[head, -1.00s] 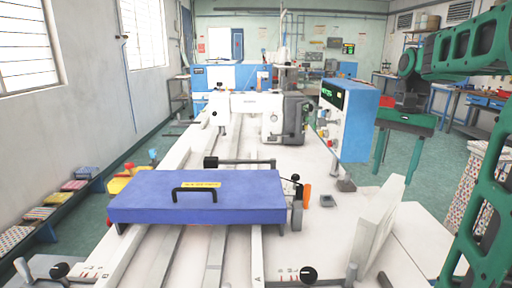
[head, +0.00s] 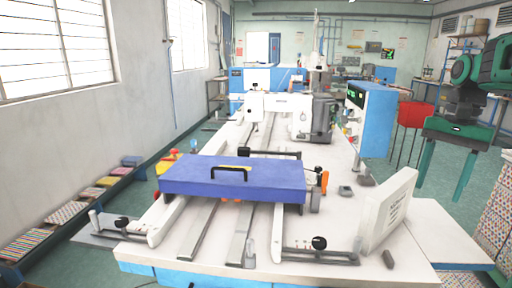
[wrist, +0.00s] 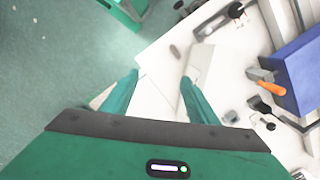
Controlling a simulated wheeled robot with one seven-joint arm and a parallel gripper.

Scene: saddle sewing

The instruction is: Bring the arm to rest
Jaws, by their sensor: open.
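My gripper (head: 439,190) hangs at the right of the head view, fingers pointing down and spread apart.
A blue lid with a black handle (head: 232,182) lies across the table rails. A tilted white panel (head: 388,212) stands at the table's right side. A blue control box (head: 371,118) and a red bin (head: 415,115) are farther back.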

